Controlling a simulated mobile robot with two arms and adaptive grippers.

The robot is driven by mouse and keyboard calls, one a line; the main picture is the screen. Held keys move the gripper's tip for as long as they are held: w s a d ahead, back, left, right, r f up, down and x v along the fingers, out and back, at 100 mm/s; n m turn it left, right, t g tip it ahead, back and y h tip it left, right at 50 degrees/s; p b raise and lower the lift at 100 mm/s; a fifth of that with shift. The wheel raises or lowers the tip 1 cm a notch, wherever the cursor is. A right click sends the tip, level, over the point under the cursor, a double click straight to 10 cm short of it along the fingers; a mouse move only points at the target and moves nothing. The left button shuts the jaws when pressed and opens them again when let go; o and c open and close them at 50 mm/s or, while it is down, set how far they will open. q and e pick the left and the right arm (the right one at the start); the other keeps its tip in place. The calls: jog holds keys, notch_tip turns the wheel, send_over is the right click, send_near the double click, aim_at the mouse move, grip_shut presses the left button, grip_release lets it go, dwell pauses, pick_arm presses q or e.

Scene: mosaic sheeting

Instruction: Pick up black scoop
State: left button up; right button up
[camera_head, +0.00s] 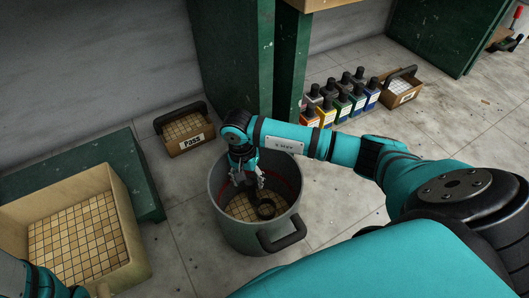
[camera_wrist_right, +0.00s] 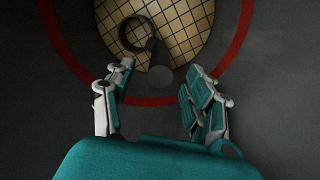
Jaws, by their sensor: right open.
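The black scoop (camera_head: 266,211) lies inside a grey bucket (camera_head: 253,238). It also shows in the right wrist view (camera_wrist_right: 151,46), with a round dark rim at the far end and a handle running toward my gripper. My right gripper (camera_head: 247,180) points down into the bucket, above the scoop. In the right wrist view its fingers (camera_wrist_right: 160,95) are apart and empty, with the scoop's near end beyond the gap between them. Whether they touch the scoop is not clear. Only a teal part of my left arm shows at the bottom left.
The bucket has a tiled bottom, a red inner band (camera_wrist_right: 70,70) and a black side handle (camera_head: 282,236). A large beige bin (camera_head: 120,225) of tiles stands left. A "Pass" box (camera_head: 190,142) stands behind. Several bottles (camera_head: 340,100) and another box (camera_head: 405,92) stand back right.

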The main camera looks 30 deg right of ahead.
notch_tip(320, 180, down, 2)
jog(key=shift+s+f+b, duration=0.1)
jog(key=shift+f+b, duration=0.1)
jog(key=shift+b, duration=0.15)
grip_shut()
